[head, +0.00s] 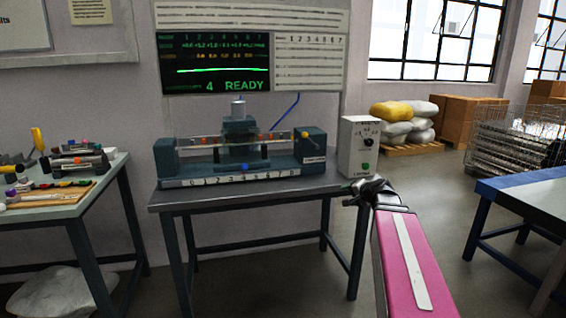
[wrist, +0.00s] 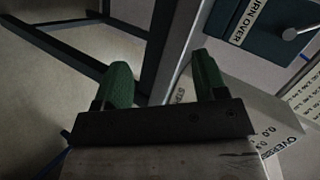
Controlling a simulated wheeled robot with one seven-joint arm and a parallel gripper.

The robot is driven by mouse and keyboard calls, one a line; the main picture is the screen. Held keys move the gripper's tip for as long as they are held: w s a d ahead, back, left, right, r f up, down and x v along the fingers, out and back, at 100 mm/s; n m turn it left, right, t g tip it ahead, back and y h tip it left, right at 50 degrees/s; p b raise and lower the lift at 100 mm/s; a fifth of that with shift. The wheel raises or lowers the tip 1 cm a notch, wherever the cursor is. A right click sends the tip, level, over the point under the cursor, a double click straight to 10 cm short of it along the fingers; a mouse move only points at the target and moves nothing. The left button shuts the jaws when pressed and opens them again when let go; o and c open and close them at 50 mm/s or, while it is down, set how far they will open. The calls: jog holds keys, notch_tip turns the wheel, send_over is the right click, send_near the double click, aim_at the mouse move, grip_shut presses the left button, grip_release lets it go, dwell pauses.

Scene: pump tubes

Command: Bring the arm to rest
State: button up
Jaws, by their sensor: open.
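My gripper (head: 368,192) is at the end of my pink arm, at the right front corner of the grey table (head: 260,198), just below the white control box. In the wrist view its two green fingers stand apart with nothing held between them (wrist: 163,75). Behind the fingers a grey table edge or leg (wrist: 166,45) runs up the picture. I cannot tell how close the fingers are to it.
On the table stand a dark teal tube rig (head: 238,150) and the white control box (head: 358,147). A screen (head: 213,63) above reads "4 READY". A side bench (head: 60,205) is at left, a blue-edged table (head: 525,190) at right. Floor between the tables is clear.

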jog(key=s+a+f+n+g+h, duration=0.3)
jog(key=s+a+f+n+g, duration=0.1)
jog(key=s+f, duration=0.6)
jog(key=s+a+f+n+g+h, duration=0.3)
jog(key=s+a+f+n+g, duration=0.1)
jog(key=s+f, duration=0.7)
notch_tip(320, 180, down, 2)
jog(key=a+g, duration=0.1)
jog(key=g, duration=0.1)
jog(key=shift+n+g, duration=0.3)
jog(key=shift+g, duration=0.1)
jog(key=shift+a+f, duration=0.1)
